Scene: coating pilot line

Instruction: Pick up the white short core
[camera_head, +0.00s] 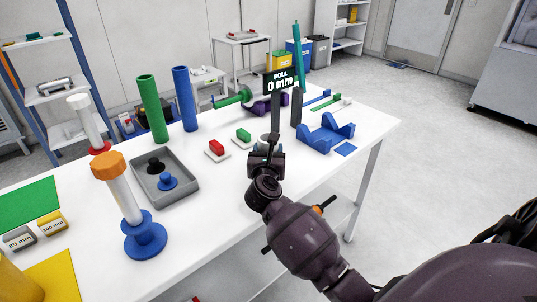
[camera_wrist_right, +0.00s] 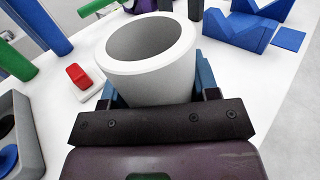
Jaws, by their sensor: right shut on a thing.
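The white short core (camera_wrist_right: 152,80) is a thick-walled, hollow white cylinder, its open end facing up in the right wrist view. My right gripper (camera_wrist_right: 158,92) is shut on it, with a blue-padded finger at each side of the wall. In the head view my right gripper (camera_head: 266,150) is over the white table, and only a small pale part of the core (camera_head: 263,138) shows past it. The core's lower end is hidden, so I cannot tell whether it touches the table. My left gripper is not in view.
A blue V-shaped cradle (camera_head: 327,134) stands right of the gripper. Red (camera_head: 217,148) and green (camera_head: 243,136) buttons sit left of it. A grey tray (camera_head: 183,205), tall green (camera_head: 152,110) and blue (camera_head: 185,100) tubes and an orange-topped white roll (camera_head: 122,196) stand farther left.

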